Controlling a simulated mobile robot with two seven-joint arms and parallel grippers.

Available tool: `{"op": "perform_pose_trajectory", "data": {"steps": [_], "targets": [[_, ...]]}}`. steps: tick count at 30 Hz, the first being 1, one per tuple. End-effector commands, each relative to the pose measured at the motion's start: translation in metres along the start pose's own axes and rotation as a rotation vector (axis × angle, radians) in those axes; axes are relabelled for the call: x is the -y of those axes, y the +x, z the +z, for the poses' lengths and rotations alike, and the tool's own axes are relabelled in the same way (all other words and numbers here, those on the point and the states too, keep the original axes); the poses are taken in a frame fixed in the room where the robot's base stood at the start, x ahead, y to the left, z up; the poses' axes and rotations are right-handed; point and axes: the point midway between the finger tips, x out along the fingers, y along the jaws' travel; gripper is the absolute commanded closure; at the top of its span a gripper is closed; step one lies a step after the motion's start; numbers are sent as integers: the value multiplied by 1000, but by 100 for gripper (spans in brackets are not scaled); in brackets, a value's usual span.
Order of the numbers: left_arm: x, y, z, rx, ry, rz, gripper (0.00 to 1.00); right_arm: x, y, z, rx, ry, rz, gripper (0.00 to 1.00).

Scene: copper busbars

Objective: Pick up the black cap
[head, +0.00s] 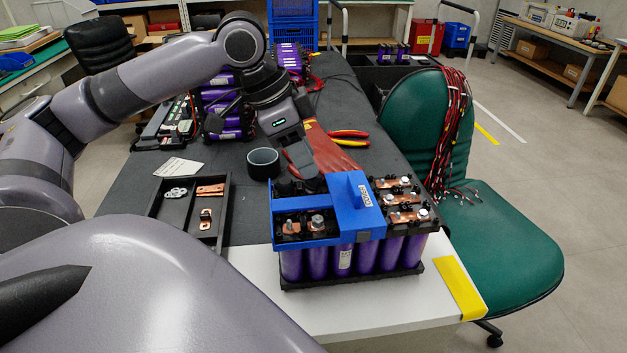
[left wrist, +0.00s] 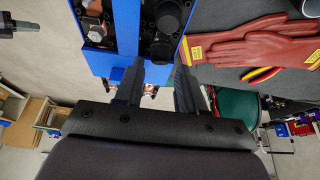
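Two round black caps show in the left wrist view, a farther one (left wrist: 170,15) and a nearer one (left wrist: 161,50), side by side along the blue cover's edge. In the head view dark shapes (head: 286,186) at the back of the blue cover (head: 352,203) look like these caps, partly hidden. My left gripper (head: 303,172) points down over that back edge. In the left wrist view its two fingers (left wrist: 159,82) are apart, with the nearer cap just beyond the gap between their tips. Nothing is held. I cannot tell the fingertip height. My right gripper is not in view.
The purple battery pack (head: 345,262) stands under the cover, with copper busbars (head: 402,200) at its right. A black parts tray (head: 180,211), a dark cup (head: 263,163) and red gloves (head: 335,153) lie close by. A green chair (head: 505,245) stands at the right.

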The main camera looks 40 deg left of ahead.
Motion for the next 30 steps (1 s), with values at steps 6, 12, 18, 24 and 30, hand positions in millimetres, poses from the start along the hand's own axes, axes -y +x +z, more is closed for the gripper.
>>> {"op": "perform_pose_trajectory", "data": {"steps": [6,12,18,24,30], "targets": [[-1,33,3,1,0,2,61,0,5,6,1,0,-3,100],[-1,35,2,0,0,0,61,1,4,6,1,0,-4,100],[-1,35,2,0,0,0,95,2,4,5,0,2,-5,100],[0,34,2,0,0,-1,100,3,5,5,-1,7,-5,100],[0,31,1,0,0,-1,100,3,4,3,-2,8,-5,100]]}}
